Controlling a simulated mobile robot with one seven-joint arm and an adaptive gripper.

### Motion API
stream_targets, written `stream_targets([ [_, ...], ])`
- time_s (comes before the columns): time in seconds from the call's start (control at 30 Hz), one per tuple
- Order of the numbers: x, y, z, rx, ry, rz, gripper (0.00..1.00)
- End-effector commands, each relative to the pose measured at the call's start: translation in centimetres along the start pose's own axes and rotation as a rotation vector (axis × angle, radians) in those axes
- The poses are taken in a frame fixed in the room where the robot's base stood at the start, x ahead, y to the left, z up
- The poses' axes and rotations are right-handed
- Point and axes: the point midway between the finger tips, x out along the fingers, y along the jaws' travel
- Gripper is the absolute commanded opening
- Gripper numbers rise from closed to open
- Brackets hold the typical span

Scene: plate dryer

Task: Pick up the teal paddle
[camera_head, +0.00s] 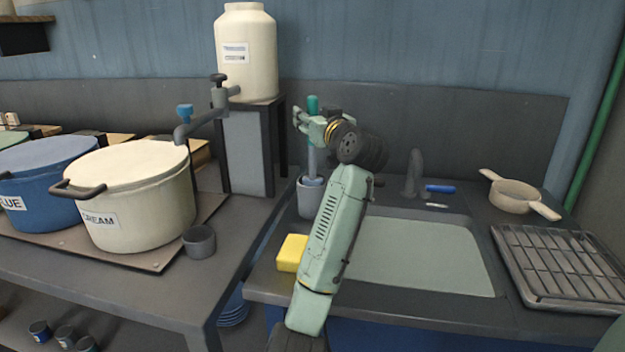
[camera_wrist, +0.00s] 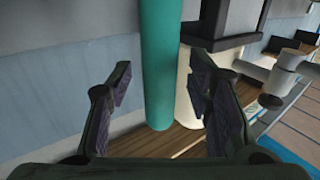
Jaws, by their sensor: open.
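The teal paddle (camera_head: 312,104) stands upright in a grey cup (camera_head: 307,203) at the left edge of the sink counter. Its teal top shows above my gripper and a grey shaft runs down into the cup. In the wrist view its teal handle (camera_wrist: 159,60) hangs vertically between the two fingers. My gripper (camera_head: 303,121) is open at the handle's upper part, with a gap visible on both sides of the handle in the wrist view (camera_wrist: 160,92). The paddle's lower end is hidden inside the cup.
A yellow sponge (camera_head: 291,253) lies in front of the cup. The sink (camera_head: 415,257), faucet (camera_head: 414,172), a pan (camera_head: 514,196) and a drying rack (camera_head: 560,265) are to the right. A large white jug (camera_head: 247,55) stands behind left; cream (camera_head: 135,200) and blue (camera_head: 45,185) pots are further left.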

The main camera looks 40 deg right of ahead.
Motion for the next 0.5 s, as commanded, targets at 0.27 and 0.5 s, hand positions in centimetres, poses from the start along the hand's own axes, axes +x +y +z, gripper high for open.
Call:
stream_targets([
  [0.27, 0.02, 0.01, 0.04, 0.0, 0.001, 0.0, 0.41],
  [0.5, 0.01, 0.01, 0.03, 0.0, 0.001, 0.0, 0.25],
])
